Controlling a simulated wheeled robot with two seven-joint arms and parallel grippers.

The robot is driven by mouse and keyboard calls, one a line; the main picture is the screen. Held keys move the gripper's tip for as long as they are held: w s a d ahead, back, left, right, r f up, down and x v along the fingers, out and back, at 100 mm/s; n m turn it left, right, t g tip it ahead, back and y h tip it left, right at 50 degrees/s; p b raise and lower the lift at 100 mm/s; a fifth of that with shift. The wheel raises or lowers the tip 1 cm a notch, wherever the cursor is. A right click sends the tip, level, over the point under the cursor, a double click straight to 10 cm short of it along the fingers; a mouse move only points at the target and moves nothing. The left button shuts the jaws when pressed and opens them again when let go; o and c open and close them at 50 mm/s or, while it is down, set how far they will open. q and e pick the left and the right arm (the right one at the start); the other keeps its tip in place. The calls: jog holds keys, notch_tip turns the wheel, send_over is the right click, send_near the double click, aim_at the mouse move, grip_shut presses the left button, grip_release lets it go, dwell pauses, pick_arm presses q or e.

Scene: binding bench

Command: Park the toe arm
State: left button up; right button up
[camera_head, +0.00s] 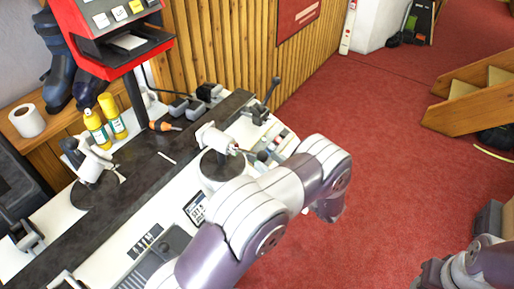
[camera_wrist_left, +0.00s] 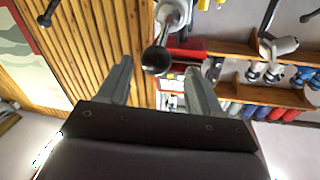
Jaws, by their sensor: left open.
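A lever arm with a dark ball knob (camera_wrist_left: 156,60) shows in the left wrist view, its short stem joined to a pale round unit (camera_wrist_left: 174,14). I take it for the toe arm. My left gripper (camera_wrist_left: 160,82) is open, its two fingers on either side of the knob in that picture; contact cannot be told. In the head view a white clamp unit (camera_head: 213,138) stands on the bench with a short lever toward my left arm. My left arm largely covers its gripper there. My right arm (camera_head: 470,265) enters at the bottom right; its jaws are unclear.
The dark-topped bench (camera_head: 140,178) holds another white clamp unit (camera_head: 92,165), yellow bottles (camera_head: 97,128) and a lever (camera_head: 270,93) at its far end. A red machine (camera_head: 112,50) stands behind. Red floor (camera_head: 390,140) is open to the right, with wooden steps (camera_head: 465,105) beyond.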

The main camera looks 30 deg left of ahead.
aim_at(264, 156)
pick_arm(q)
jog(key=x, duration=0.3)
jog(key=p+x, duration=0.1)
jog(key=x, duration=0.1)
jog(key=shift+w, duration=0.35)
jog(key=shift+a+f, duration=0.1)
jog(key=shift+a, duration=0.35)
